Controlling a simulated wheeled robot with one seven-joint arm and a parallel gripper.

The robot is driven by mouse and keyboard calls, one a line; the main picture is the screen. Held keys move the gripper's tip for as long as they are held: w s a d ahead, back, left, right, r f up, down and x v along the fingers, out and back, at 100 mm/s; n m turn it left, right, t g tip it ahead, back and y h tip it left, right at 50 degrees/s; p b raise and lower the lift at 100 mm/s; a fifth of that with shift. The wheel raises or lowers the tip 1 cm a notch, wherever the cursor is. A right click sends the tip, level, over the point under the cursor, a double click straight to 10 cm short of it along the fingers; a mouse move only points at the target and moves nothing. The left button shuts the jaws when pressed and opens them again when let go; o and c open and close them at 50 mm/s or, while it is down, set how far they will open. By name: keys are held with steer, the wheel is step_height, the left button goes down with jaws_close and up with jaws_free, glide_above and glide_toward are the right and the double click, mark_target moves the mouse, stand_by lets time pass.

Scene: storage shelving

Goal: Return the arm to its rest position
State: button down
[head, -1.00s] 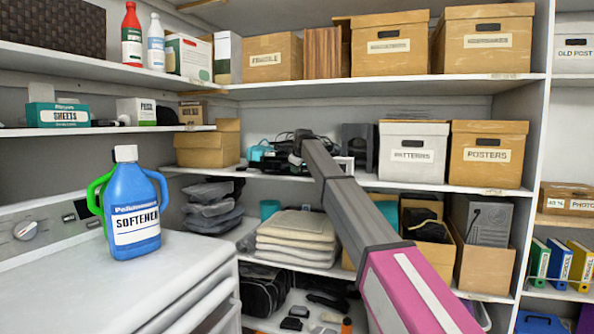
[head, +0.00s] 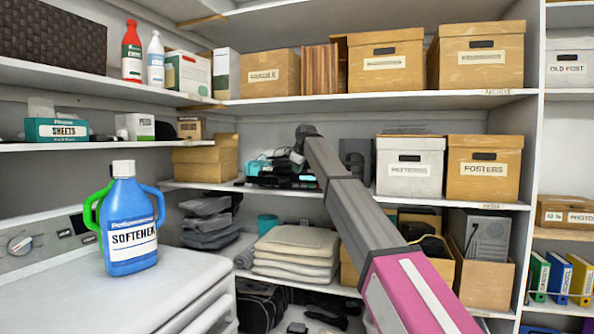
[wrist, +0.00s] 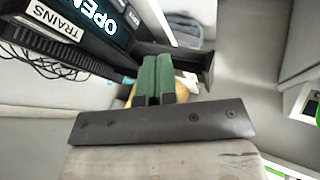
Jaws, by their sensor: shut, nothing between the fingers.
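My arm, pink and grey, reaches from the bottom right of the head view toward the middle shelf, its dark far end in front of the shelf's back. My gripper (wrist: 157,80) shows in the wrist view as two green fingers pressed together on a dark plate, with nothing between them. In the head view I cannot make out the fingers.
A blue softener bottle (head: 130,225) stands on the white machine (head: 165,290) at left. Folded cushions (head: 295,250), a white carton (head: 409,170) and a POSTERS box (head: 483,170) sit on shelves. In the wrist view, a TRAINS label (wrist: 55,20) lies near the fingers.

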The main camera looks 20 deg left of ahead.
steer(key=s+d+f+m+g+h, duration=0.1)
steer(key=s+d+f+m, duration=0.2)
steer(key=d+f, duration=0.85)
steer(key=s+d+f+m+g+h, duration=0.15)
steer(key=s+d+f, duration=0.25)
steer(key=d+f, duration=0.75)
steer(key=s+d+f+m+h, duration=0.1)
steer(key=s+d+f+m, duration=0.35)
steer(key=f, duration=1.25)
steer(key=s+d+f+m+g, duration=0.2)
steer(key=s+d+f+m, duration=0.1)
steer(key=s+d+f, duration=0.8)
steer(key=s+d+f+m+g, duration=0.1)
steer(key=s+d+f+m, duration=0.2)
steer(key=s+d+f, duration=0.8)
steer(key=s, duration=0.5)
steer(key=shift+s+d+f+m+g+h, duration=0.3)
steer(key=shift+d+f+m+g+h, duration=0.05)
steer(key=shift+d+f+m, duration=0.05)
